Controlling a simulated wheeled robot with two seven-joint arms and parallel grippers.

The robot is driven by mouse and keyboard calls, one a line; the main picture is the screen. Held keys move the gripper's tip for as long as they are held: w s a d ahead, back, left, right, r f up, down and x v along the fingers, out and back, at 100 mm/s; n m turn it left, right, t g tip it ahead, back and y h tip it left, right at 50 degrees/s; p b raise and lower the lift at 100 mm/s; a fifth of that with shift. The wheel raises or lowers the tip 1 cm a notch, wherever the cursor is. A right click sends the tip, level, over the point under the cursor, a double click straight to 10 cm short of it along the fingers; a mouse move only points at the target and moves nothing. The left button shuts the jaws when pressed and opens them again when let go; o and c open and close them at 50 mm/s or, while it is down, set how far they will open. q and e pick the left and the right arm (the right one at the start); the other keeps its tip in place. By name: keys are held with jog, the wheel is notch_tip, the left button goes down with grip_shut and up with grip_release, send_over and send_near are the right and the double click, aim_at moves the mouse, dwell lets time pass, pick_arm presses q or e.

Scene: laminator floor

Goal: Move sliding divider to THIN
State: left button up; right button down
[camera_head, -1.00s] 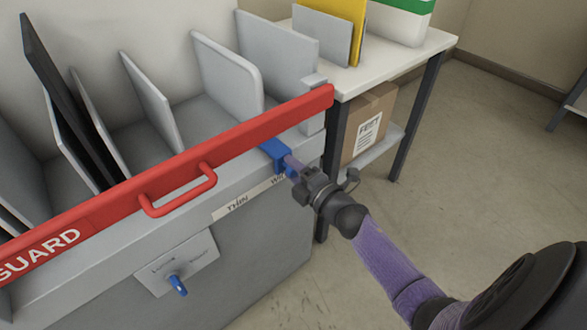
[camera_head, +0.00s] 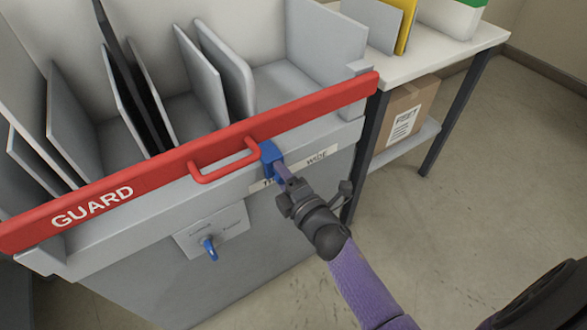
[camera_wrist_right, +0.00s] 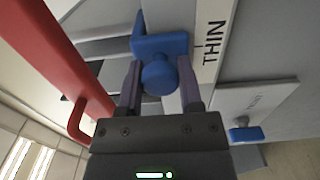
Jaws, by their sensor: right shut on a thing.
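The sliding divider is a light grey panel with rounded corners (camera_head: 228,62), standing among other panels in the grey machine. Its blue handle (camera_head: 268,153) sticks out at the front, below the red guard bar. My right gripper (camera_head: 283,182) is shut on the handle's blue knob (camera_wrist_right: 158,76), with one finger on each side in the wrist view (camera_wrist_right: 160,92). The blue handle stands at the THIN label (camera_wrist_right: 211,42), partly covering it in the head view. The WIDE label (camera_head: 317,157) is to the right. My left gripper is not in view.
The red guard bar (camera_head: 130,190) with its loop handle runs close above the blue handle. A small plate with a blue knob (camera_head: 209,246) sits lower on the front. A white table (camera_head: 440,52) with a cardboard box (camera_head: 407,112) below stands at right. Floor at right is clear.

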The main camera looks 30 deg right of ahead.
jog(key=shift+a+f, duration=0.1)
jog(key=shift+a, duration=0.1)
jog(key=shift+c, duration=1.2)
grip_release()
jog(key=shift+a, duration=0.1)
pick_arm(q)
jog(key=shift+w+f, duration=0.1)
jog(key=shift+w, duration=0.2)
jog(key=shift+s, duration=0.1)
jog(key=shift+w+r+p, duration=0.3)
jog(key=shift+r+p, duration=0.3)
jog(key=shift+p, duration=0.05)
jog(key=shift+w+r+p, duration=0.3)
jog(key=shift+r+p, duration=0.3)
jog(key=shift+p, duration=0.05)
pick_arm(e)
jog(key=s, duration=1)
jog(key=shift+d, duration=0.45)
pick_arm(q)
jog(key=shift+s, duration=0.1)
